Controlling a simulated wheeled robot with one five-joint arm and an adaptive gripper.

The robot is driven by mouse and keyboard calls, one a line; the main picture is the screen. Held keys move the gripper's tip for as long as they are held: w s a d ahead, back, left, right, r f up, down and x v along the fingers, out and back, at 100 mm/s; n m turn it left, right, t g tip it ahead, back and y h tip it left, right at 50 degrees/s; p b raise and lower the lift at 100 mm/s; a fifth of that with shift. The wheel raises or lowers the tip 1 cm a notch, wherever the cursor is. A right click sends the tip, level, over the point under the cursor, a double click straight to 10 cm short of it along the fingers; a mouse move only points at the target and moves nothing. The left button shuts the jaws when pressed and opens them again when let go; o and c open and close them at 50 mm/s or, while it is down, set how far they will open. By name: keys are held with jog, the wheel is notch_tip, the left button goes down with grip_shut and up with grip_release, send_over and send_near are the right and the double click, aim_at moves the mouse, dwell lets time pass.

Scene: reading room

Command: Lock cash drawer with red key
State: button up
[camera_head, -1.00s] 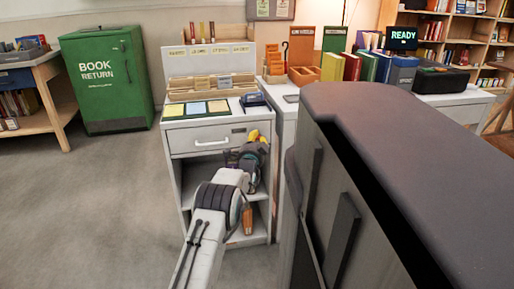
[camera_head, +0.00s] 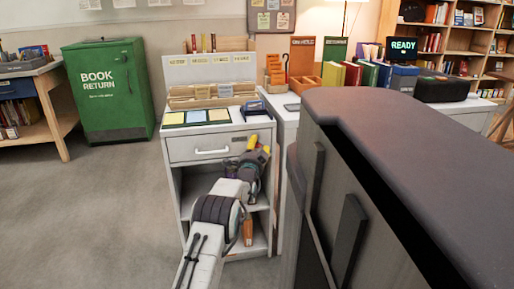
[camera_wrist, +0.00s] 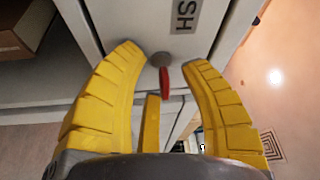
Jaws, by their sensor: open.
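The cash drawer (camera_head: 185,149) is the pale grey top drawer of a cabinet, with a white handle, and looks closed. In the wrist view, the drawer front (camera_wrist: 130,22) has a label (camera_wrist: 186,12) of which "SH" shows. Below the label is a round grey lock (camera_wrist: 161,59). The red key (camera_wrist: 165,82) shows edge-on at the lock; how deep it sits I cannot tell. My gripper (camera_wrist: 163,62) is open, its yellow fingers on either side of the lock and key, with gaps to both. In the head view, my gripper (camera_head: 259,147) is at the drawer's right end.
Open shelves are below the drawer. A large dark panel (camera_head: 400,150) fills the right foreground. A green book return bin (camera_head: 108,90) stands left, with clear floor in front.

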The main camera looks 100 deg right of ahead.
jog(key=shift+a, duration=0.15)
jog(key=v, duration=1.1)
jog(key=shift+w+a, duration=0.2)
jog(key=shift+a, duration=0.15)
dwell(0.3)
jog(key=shift+w, duration=0.1)
